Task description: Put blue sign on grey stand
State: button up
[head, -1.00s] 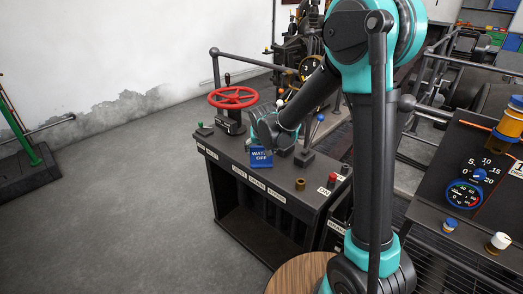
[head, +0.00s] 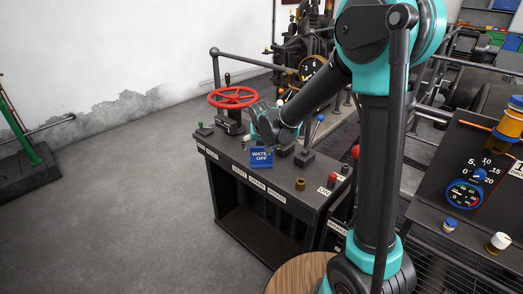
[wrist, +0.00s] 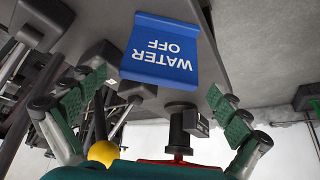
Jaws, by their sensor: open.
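The blue sign (head: 261,159), lettered WATER OFF, is at the front edge of a dark control console in the head view. It also shows large and upside down in the wrist view (wrist: 165,48). My gripper (wrist: 158,86) is open, its green-padded fingers spread wide on either side of the sign's lower part in the picture, with nothing between the pads. In the head view my gripper (head: 266,128) is just behind and above the sign. I cannot single out the grey stand; several grey blocks on the console look alike.
The console (head: 262,188) carries a red handwheel (head: 233,97), several levers and a brass knob (head: 300,184). A yellow ball knob (wrist: 103,152) is close to the left finger in the wrist view. A gauge panel (head: 480,170) stands at the right. Open floor lies left.

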jog(key=v, duration=0.9)
jog(key=shift+s+r, duration=0.15)
jog(key=shift+r, duration=0.15)
jog(key=shift+s, duration=0.1)
